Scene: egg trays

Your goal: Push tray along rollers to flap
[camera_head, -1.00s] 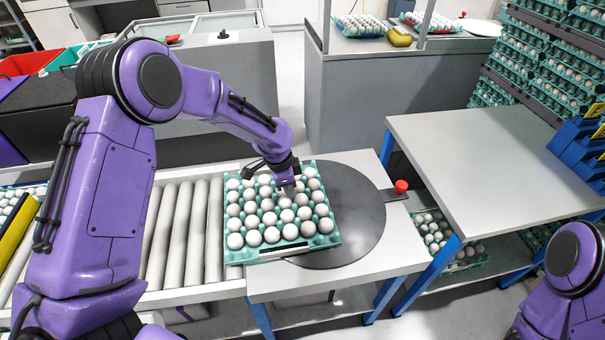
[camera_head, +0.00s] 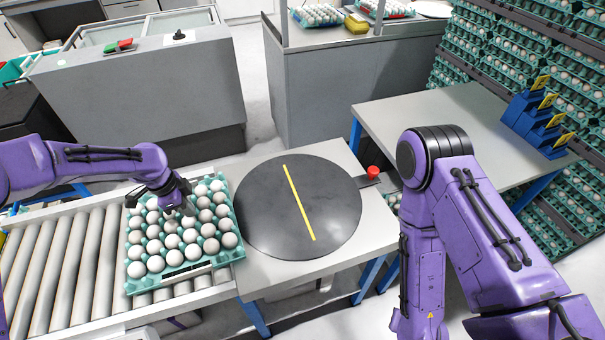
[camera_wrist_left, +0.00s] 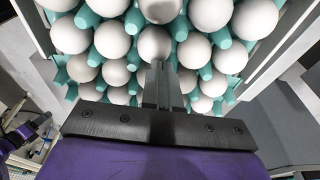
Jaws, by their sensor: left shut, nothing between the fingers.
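The teal tray (camera_head: 226,258), full of white eggs, lies mostly on the grey rollers (camera_head: 75,255), its right edge by the turntable's left rim. In the left wrist view the tray (camera_wrist_left: 75,68) and eggs fill the top. My left gripper (camera_head: 186,207) is shut with nothing between its fingers, low over the tray's far part. In the left wrist view its fingertips (camera_wrist_left: 158,68) are close to an egg; contact is unclear. My right arm crosses the right of the head view, its gripper out of frame there. I cannot identify a flap.
The black turntable (camera_head: 262,225) with a yellow stripe is bare. A red knob (camera_head: 373,172) is at its right. A grey table (camera_head: 430,115) stands beyond, with blue holders (camera_head: 540,125) and stacked egg trays (camera_head: 480,50) behind. The rollers are clear left of the tray.

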